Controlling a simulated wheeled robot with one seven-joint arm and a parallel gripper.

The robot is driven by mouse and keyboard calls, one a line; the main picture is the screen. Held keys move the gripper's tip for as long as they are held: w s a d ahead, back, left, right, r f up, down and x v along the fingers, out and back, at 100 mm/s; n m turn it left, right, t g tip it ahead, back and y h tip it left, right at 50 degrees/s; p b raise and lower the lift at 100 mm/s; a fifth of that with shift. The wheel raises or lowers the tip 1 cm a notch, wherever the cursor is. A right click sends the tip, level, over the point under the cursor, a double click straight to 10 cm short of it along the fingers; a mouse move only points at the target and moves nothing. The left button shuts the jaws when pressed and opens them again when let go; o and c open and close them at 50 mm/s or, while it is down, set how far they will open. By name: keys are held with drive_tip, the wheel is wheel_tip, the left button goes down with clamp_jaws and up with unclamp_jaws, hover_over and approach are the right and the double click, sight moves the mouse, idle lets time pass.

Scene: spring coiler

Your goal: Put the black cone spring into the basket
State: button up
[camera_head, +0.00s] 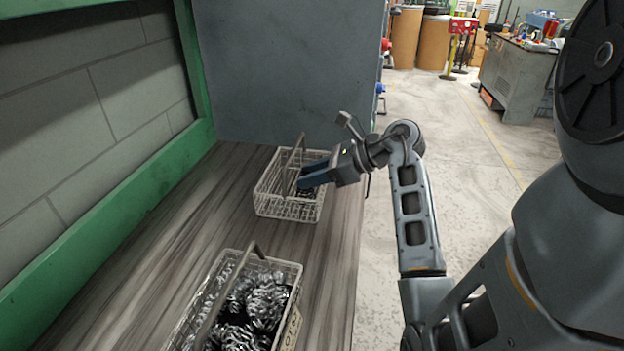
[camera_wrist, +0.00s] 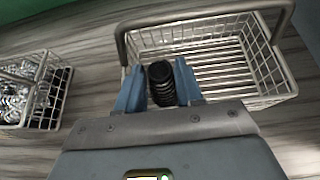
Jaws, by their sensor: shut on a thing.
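A black cone spring (camera_wrist: 161,84) is held between the two blue fingers of my gripper (camera_wrist: 157,73) in the wrist view. In the head view my gripper (camera_head: 311,176) reaches in from the right over the far wire basket (camera_head: 285,207), with its fingers by the raised handle. A dark coil shows under the fingers there. In the wrist view this basket (camera_wrist: 270,62) lies just ahead of the fingers, and the part of its wire floor that shows is bare. The spring appears near the basket's near side; its exact height above the floor is hard to tell.
A nearer wire basket (camera_head: 288,272) with a raised handle holds many silver and black springs; it also shows at left in the wrist view (camera_wrist: 42,119). Both baskets stand on a wooden bench (camera_head: 150,257). A grey cabinet (camera_head: 290,70) stands behind, a green frame (camera_head: 95,233) at left.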

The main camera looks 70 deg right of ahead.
drive_tip(key=shift+f, duration=0.7)
drive_tip(key=shift+f+b, duration=0.6)
drive_tip(key=shift+f, duration=0.1)
drive_tip(key=o, duration=1.1)
drive_tip(key=shift+a+f, duration=0.1)
drive_tip(key=shift+f, duration=0.1)
drive_tip(key=shift+c, duration=0.2)
drive_tip(key=shift+r, duration=0.15)
drive_tip(key=shift+s+r+p, duration=0.15)
drive_tip(key=shift+r+p, duration=0.5)
drive_tip(key=shift+p, duration=0.05)
drive_tip(key=b+v, duration=0.1)
drive_tip(key=v, duration=1)
drive_tip(key=shift+s+r, duration=0.3)
